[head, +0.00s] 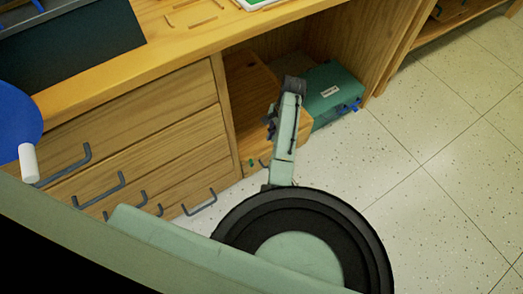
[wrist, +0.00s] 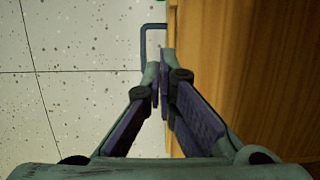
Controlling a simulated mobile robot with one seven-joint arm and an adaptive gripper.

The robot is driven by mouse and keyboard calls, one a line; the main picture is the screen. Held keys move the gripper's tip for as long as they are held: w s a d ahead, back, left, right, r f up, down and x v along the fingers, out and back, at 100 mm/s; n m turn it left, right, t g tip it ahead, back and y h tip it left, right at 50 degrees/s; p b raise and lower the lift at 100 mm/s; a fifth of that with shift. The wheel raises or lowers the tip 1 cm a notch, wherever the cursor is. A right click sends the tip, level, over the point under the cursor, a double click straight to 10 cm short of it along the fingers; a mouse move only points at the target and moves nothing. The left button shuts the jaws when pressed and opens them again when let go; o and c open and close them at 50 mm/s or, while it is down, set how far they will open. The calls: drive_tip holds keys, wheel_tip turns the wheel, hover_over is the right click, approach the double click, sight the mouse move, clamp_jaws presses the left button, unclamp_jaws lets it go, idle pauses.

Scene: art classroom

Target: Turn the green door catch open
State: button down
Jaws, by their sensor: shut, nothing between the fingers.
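A small green piece, likely the door catch (head: 251,162), shows low on the wooden cabinet front (head: 250,90), left of my arm in the head view. A sliver of green (wrist: 162,1) also shows at the top edge of the wrist view; how the catch is turned cannot be told. A grey bar handle (wrist: 150,40) stands out from the wooden panel (wrist: 245,70) there. My gripper (wrist: 160,70) is shut and empty, its fingertips beside the panel's edge and just below the handle in the picture. In the head view my arm hides most of the gripper.
Drawers with grey handles (head: 122,188) stand left of the cabinet. A teal case (head: 332,88) with blue latches sits right of it under the counter (head: 180,40). Speckled floor (head: 430,170) is clear to the right.

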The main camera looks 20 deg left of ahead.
sight(251, 163)
drive_tip(key=b+x, duration=0.1)
drive_tip(key=x, duration=0.9)
drive_tip(key=shift+s+f, duration=0.1)
drive_tip(key=shift+f, duration=0.05)
drive_tip(key=shift+s+a+r+p, duration=0.25)
drive_tip(key=shift+s+a+p, duration=0.1)
drive_tip(key=shift+s+a, duration=0.85)
drive_tip(key=shift+s, duration=0.25)
drive_tip(key=shift+s+r+t+h+p, duration=0.15)
drive_tip(key=shift+t+h+p, duration=0.15)
drive_tip(key=shift+p, duration=0.35)
drive_tip(key=shift+a+r+t+p, duration=0.2)
drive_tip(key=shift+t+p, duration=0.1)
drive_tip(key=shift+p, duration=0.4)
